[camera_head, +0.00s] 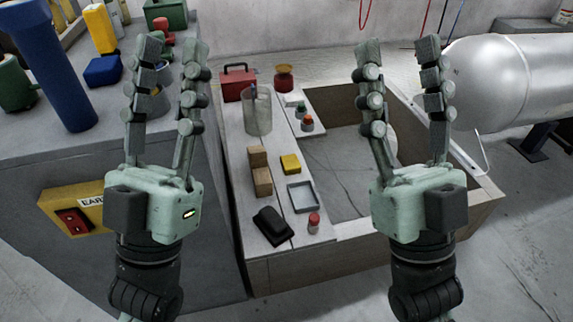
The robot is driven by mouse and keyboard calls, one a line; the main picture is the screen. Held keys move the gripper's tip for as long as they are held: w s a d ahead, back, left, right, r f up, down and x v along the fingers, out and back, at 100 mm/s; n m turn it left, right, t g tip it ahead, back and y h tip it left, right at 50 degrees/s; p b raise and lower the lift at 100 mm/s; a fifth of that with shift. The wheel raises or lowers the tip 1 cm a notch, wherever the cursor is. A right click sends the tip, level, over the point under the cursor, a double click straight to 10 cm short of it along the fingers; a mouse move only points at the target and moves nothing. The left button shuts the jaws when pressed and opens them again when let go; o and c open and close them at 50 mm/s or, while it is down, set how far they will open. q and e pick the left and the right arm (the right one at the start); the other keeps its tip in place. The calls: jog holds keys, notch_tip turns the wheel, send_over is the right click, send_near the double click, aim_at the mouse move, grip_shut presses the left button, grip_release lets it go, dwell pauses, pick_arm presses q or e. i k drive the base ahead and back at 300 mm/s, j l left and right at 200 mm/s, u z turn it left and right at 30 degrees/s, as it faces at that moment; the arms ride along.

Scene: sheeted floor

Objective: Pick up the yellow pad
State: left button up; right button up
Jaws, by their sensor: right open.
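The yellow pad (291,164) is a small flat square block lying on the pale board (287,227) along the left side of a wooden frame. Nothing covers it. My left gripper (174,48) is raised to the left of the pad, its fingers pointing up and apart, with nothing between them. My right gripper (398,60) is raised to the right of the pad, also open and empty. Both grippers are apart from the pad.
Brown blocks (262,182), a grey tray (301,196), a black object (273,226) and a red-capped bottle (314,222) surround the pad. A clear cylinder (257,112) and red box (238,84) stand behind. A grey cabinet is left, a silver tank (510,80) right.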

aim_at(291, 165)
jog(key=l+u, duration=0.1)
jog(key=u, duration=0.35)
jog(key=l+u, duration=0.15)
jog(key=u, duration=0.25)
jog(key=l+u, duration=0.1)
jog(key=u, duration=0.35)
jog(key=k+l+u, duration=0.25)
jog(key=l+u, duration=0.25)
jog(key=l, duration=0.2)
jog(key=k+l+u, duration=0.25)
jog(key=l, duration=0.4)
jog(key=k+l, duration=0.1)
jog(key=l, duration=0.25)
jog(key=u, duration=0.05)
